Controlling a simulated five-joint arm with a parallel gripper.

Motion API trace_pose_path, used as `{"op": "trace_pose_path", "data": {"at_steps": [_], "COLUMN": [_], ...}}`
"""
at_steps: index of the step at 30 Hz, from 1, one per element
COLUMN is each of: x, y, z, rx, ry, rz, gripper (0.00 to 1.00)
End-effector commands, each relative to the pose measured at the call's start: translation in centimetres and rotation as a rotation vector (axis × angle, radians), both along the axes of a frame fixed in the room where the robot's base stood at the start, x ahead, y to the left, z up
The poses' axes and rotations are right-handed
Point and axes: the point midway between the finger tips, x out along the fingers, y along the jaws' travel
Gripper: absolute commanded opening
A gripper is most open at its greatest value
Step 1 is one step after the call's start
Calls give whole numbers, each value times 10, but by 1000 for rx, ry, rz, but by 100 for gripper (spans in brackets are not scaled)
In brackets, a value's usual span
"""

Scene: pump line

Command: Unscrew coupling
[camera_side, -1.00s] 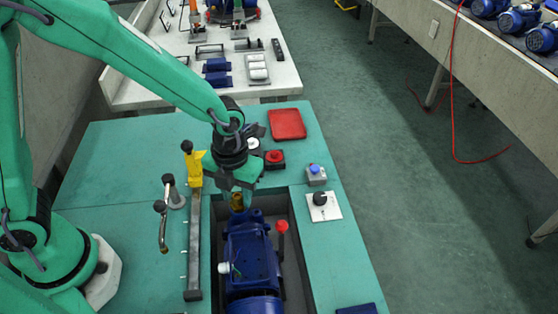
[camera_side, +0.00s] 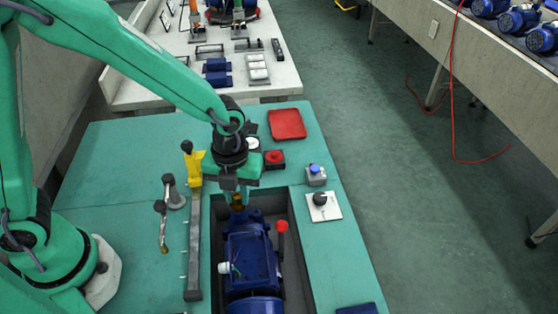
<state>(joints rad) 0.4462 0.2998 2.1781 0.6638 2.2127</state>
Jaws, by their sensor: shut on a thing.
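A brass-coloured coupling (camera_side: 237,202) sits at the upper end of the blue pump motor (camera_side: 249,250), which lies in a dark recess of the green bench. My gripper (camera_side: 238,194) is right over the coupling and shut on it. The fingers cover much of the coupling, so its threads are hidden.
A yellow clamp handle (camera_side: 193,162) and a grey rail (camera_side: 194,248) stand left of the recess. A metal lever (camera_side: 162,226) stands farther left. A red-topped lever (camera_side: 281,227) is right of the motor.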

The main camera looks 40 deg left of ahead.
Motion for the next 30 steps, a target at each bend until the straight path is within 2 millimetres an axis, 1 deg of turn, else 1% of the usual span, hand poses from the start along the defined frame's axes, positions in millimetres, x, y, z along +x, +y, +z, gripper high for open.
{"op": "trace_pose_path", "data": {"at_steps": [9,15,30], "x": [0,0,0], "y": [0,0,0], "z": [0,0,0], "rx": [-1,-1,-1], "ry": [0,0,0], "rz": [247,370,420], "gripper": [4,4,4]}}
